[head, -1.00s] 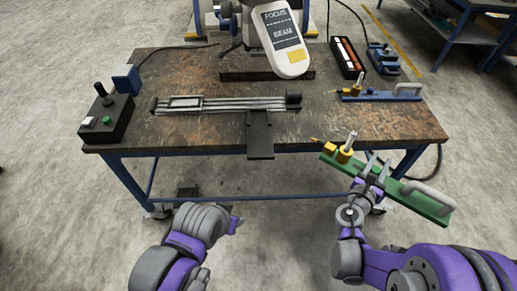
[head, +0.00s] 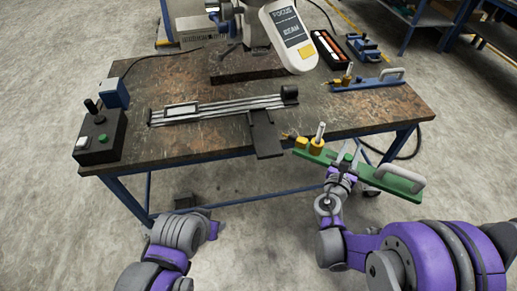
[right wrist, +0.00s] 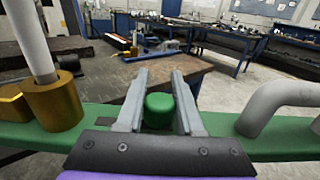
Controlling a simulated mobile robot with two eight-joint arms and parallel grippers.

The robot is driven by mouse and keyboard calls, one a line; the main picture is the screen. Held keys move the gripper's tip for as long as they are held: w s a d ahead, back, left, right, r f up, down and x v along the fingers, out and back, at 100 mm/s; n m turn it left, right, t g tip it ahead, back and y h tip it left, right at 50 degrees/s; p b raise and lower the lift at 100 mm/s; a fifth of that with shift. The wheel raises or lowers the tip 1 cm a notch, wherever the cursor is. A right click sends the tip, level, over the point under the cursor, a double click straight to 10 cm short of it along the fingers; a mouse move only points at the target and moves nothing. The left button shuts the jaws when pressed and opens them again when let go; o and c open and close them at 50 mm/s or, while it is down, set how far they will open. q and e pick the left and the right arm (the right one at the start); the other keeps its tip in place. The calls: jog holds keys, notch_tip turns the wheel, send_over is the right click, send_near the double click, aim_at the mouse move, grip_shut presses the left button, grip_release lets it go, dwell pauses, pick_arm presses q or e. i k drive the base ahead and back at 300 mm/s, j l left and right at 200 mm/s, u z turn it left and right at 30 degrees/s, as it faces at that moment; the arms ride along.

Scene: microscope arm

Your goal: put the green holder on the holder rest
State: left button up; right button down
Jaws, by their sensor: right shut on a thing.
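The green holder (head: 375,174) is a long green bar with brass parts and a metal post at its left end and a grey loop handle at its right end. My right gripper (head: 345,158) is shut on its middle, and the bar hangs tilted off the table's front right edge. In the right wrist view the fingers (right wrist: 160,100) stand either side of a green knob (right wrist: 160,112) on the bar (right wrist: 275,147). My left gripper (head: 212,230) is low in front of the table, its jaws unclear. I cannot tell for certain which fixture is the holder rest.
A dark plate (head: 266,138) juts over the table's (head: 215,140) front edge beside the rail stage (head: 225,107). A blue holder (head: 365,83) lies at the right. The control box (head: 100,138) is at left. A microscope head (head: 290,38) overhangs the back. An open tray (head: 327,48) stands behind.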

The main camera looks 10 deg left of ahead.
aim_at(267, 143)
jog(key=k+j, duration=0.1)
jog(key=j, duration=0.35)
jog(key=k+j, duration=0.1)
jog(key=j, duration=0.3)
jog(key=k+j, duration=0.1)
jog(key=j, duration=0.35)
jog(key=i+j, duration=0.45)
jog(key=i, duration=0.5)
